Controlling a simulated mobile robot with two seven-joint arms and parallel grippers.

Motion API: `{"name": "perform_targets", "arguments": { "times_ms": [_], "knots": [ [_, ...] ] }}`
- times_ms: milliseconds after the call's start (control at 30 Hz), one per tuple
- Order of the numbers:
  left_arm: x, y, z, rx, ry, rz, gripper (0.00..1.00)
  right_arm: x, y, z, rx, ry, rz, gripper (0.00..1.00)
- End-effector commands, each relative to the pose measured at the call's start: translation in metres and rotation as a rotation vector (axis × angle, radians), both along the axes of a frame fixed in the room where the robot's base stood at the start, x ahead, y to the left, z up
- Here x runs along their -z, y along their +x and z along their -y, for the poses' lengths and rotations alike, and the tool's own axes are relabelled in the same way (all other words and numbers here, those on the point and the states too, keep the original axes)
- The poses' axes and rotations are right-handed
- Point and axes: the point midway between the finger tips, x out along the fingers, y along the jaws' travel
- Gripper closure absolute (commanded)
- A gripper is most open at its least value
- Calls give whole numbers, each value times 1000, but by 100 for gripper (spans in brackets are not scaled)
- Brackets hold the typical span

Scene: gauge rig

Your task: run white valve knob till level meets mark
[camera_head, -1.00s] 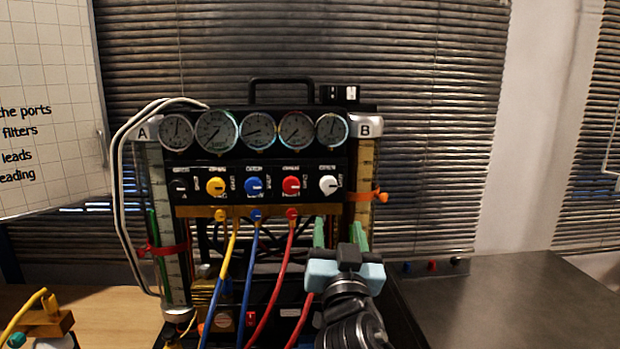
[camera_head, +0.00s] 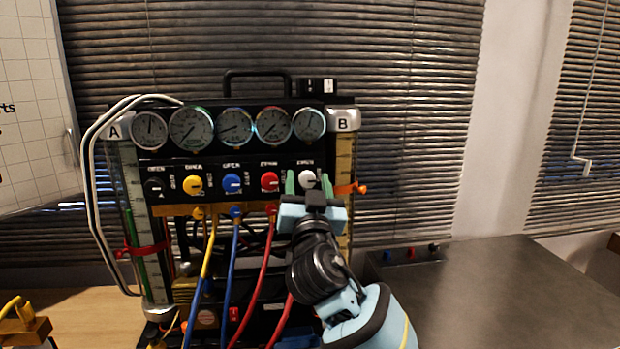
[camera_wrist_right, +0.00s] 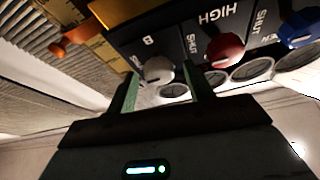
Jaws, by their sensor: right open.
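The white valve knob (camera_head: 307,176) is at the right end of the rig's knob row. My right gripper (camera_head: 308,184) is open, its green fingers at the knob's two sides. In the right wrist view the knob (camera_wrist_right: 158,70) shows between the fingertips, not gripped; I cannot tell if either finger touches it. Gauge tube B (camera_head: 343,158) stands right of the knob with an orange marker clip (camera_head: 352,188) on it. Tube A (camera_head: 133,185) is at the left with a red band (camera_head: 143,249). The liquid level in tube B is too small to read. My left gripper is out of view.
Red (camera_head: 269,182), blue (camera_head: 232,183) and yellow (camera_head: 193,185) knobs sit left of the white one. Round dials run above them. Yellow, blue and red hoses hang below, close to my right arm. The dark bench top (camera_head: 500,295) at right is mostly clear.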

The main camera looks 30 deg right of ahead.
Motion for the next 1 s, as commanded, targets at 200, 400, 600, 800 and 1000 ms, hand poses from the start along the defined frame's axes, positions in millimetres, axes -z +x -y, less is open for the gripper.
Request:
{"name": "perform_targets", "arguments": {
  "times_ms": [200,400,600,800,1000],
  "knots": [
    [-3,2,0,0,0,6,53,-4,9,5,1,1,-1,48],
    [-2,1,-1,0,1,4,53,-3,10,5,1,1,-2,48],
    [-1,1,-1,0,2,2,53,-3,9,5,1,1,-2,69],
    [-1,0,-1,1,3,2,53,-3,9,5,1,1,-2,92],
    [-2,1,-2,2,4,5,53,-3,9,5,2,-13,-9,92]
  ]
}}
